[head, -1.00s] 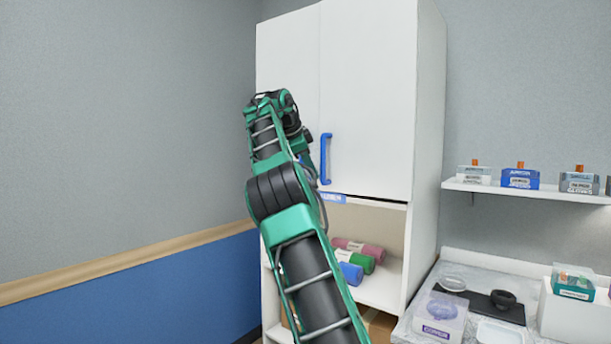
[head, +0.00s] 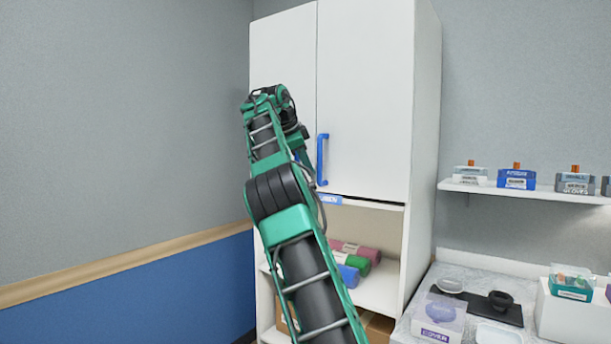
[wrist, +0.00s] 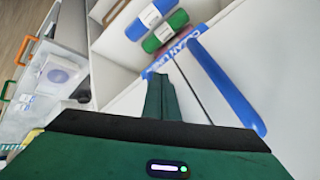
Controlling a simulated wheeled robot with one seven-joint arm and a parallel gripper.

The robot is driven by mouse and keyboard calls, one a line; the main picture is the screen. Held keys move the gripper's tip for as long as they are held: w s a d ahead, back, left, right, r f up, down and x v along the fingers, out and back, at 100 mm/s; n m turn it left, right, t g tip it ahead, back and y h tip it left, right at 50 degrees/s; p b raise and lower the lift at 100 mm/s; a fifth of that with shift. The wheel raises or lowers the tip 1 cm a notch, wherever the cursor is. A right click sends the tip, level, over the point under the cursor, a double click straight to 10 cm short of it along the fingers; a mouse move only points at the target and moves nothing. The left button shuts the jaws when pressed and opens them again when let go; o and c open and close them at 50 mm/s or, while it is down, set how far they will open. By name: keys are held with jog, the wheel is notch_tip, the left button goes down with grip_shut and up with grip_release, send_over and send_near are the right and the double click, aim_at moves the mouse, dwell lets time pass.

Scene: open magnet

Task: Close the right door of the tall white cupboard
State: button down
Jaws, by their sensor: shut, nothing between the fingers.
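The tall white cupboard (head: 427,130) stands in the corner. Its right door (head: 365,95) looks flush or nearly so with the left door (head: 283,55), with a thin dark line along its bottom edge. A blue handle (head: 322,160) runs upright near the right door's inner edge. My arm crosses in front of the left door and hides my fingertips in the head view. In the wrist view my gripper (wrist: 168,90) is shut and empty, close to the white door fronts beside the dark seam. A blue handle (wrist: 225,80) lies across the seam from it. I cannot tell whether the fingers touch a door.
Below the doors is an open shelf with pink, green (head: 356,265) and blue rolls. A counter (head: 425,310) with boxes and dishes stands to the right, under a wall shelf (head: 530,193) with several small boxes. The left wall is bare.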

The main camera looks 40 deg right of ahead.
jog(key=v, duration=0.6)
jog(key=shift+w, duration=0.3)
jog(key=shift+a+r, duration=0.1)
jog(key=shift+a, duration=0.05)
jog(key=s+d+f+n+y, duration=0.25)
jog(key=s+f, duration=0.25)
jog(key=s, duration=0.3)
jog(key=s+d+f+n+y, duration=0.25)
jog(key=s+f, duration=0.25)
jog(key=s, duration=0.3)
jog(key=s+a+f+n+y, duration=0.1)
jog(key=s+a+f+n, duration=0.6)
jog(key=s+a+f, duration=0.6)
jog(key=s+a+f+n+g+y, duration=0.1)
jog(key=s+a+f+n, duration=0.5)
jog(key=s+a+f, duration=0.8)
notch_tip(320, 180, down, 4)
jog(key=shift+s+r+n+y, duration=0.2)
jog(key=shift+n+y, duration=0.1)
jog(key=shift+n, duration=0.1)
